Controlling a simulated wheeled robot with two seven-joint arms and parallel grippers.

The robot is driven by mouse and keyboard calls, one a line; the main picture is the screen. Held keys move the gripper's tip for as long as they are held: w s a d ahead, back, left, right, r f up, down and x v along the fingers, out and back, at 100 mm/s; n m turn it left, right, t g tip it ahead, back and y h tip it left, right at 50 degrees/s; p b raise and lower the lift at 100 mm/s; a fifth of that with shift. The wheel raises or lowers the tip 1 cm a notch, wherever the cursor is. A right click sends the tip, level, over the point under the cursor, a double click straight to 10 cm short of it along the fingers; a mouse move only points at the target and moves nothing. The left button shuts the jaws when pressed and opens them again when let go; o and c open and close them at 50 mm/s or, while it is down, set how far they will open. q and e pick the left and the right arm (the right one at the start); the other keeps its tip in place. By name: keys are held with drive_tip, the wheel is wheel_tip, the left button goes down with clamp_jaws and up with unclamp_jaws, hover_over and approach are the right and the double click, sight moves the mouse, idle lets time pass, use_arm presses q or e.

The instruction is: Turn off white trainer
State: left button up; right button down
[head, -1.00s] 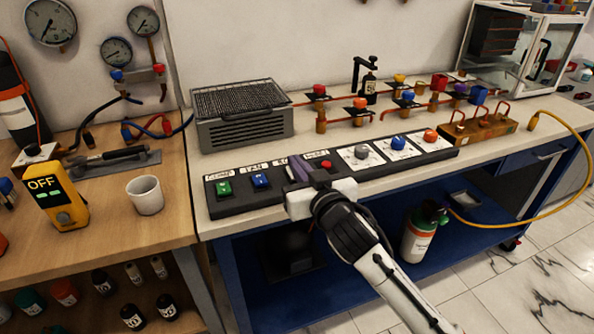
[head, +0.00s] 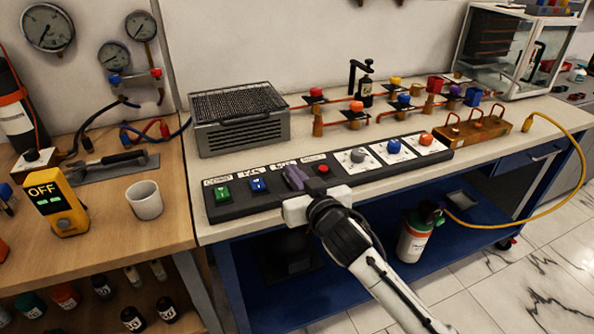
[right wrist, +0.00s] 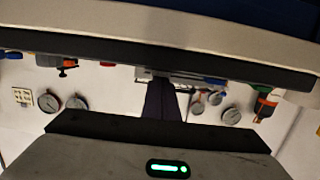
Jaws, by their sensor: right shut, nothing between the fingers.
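The dark switch panel (head: 235,209) lies along the front of the bench. It carries a green switch (head: 222,192), a blue switch (head: 259,185), a red button (head: 323,169) and grey, blue and orange knobs. Small white labels sit above the switches, too blurred to read surely; I cannot tell which control is the white trainer's. My right gripper (head: 295,178) is shut and empty, its purple fingers over the panel between the blue switch and red button, hiding what lies there. In the right wrist view the fingers (right wrist: 161,100) reach a dark edge; contact is unclear. My left gripper is not in view.
A grey grilled box (head: 240,118) stands behind the panel. Copper pipework with coloured valves (head: 355,107) is at the back. On the wooden table, left, are a yellow device reading OFF (head: 57,203) and a white cup (head: 145,199). A yellow hose (head: 570,135) loops at right.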

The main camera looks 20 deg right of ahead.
drive_tip(key=r+p, duration=0.4)
drive_tip(key=r, duration=0.1)
drive_tip(key=shift+w+p, duration=0.25)
drive_tip(key=shift+p, duration=0.1)
drive_tip(key=shift+s+f+b, duration=0.2)
drive_tip(key=shift+s+b, duration=0.15)
drive_tip(key=shift+s, duration=0.4)
drive_tip(key=s+r, duration=0.3)
drive_tip(key=s, duration=0.5)
drive_tip(key=shift+d, duration=0.2)
drive_tip(key=shift+w, duration=0.1)
drive_tip(key=s+a+f+g, duration=0.1)
drive_tip(key=s+f, duration=0.3)
drive_tip(key=f, duration=0.3)
drive_tip(key=s+f+n+g+y, duration=0.1)
drive_tip(key=s+f+g, duration=0.15)
drive_tip(key=f, duration=0.45)
drive_tip(key=s+a+f+g, duration=0.1)
drive_tip(key=s+f, duration=0.3)
drive_tip(key=f, duration=0.3)
drive_tip(key=s+f+g, duration=0.3)
drive_tip(key=s+f, duration=0.9)
drive_tip(key=s, duration=0.2)
drive_tip(key=shift+n+y, duration=0.3)
drive_tip(key=shift+y, duration=0.1)
